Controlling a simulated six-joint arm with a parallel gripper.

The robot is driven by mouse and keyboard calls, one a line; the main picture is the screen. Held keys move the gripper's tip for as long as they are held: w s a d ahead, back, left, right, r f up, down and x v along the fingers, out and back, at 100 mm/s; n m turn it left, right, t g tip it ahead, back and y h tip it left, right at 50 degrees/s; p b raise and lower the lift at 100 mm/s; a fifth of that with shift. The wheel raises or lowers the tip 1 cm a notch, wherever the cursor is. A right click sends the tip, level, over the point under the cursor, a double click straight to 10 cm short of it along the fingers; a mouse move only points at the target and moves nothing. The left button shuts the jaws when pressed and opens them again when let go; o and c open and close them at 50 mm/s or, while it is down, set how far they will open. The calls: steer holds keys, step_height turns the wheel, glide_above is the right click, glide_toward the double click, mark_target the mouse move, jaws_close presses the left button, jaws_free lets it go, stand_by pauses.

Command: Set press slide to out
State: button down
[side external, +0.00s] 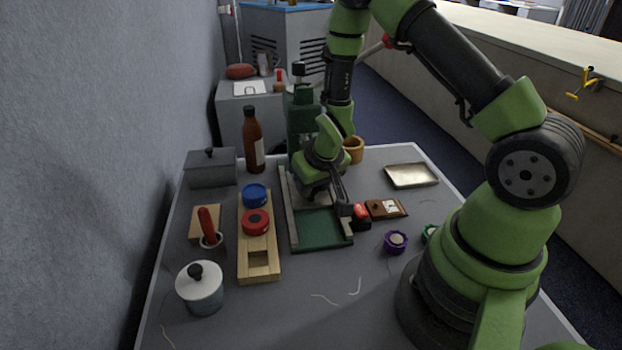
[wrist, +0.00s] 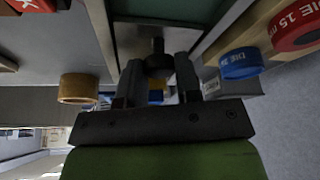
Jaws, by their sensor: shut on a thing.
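The dark green press (side external: 303,112) stands at the back of the table.
Left of the slide, a wooden rack (side external: 262,265) holds a blue die (side external: 255,193) and a red die (side external: 256,222). A brown bottle (side external: 252,140) stands behind. Right are a brown block (side external: 386,209), purple ring (side external: 395,242) and metal tray (side external: 411,175). The front table is mostly clear.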

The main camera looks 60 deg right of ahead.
steer(key=s+a, duration=0.6)
steer(key=shift+s+a, duration=0.15)
steer(key=shift+a, duration=0.05)
steer(key=c, duration=0.8)
jaws_free()
steer(key=shift+c, duration=0.2)
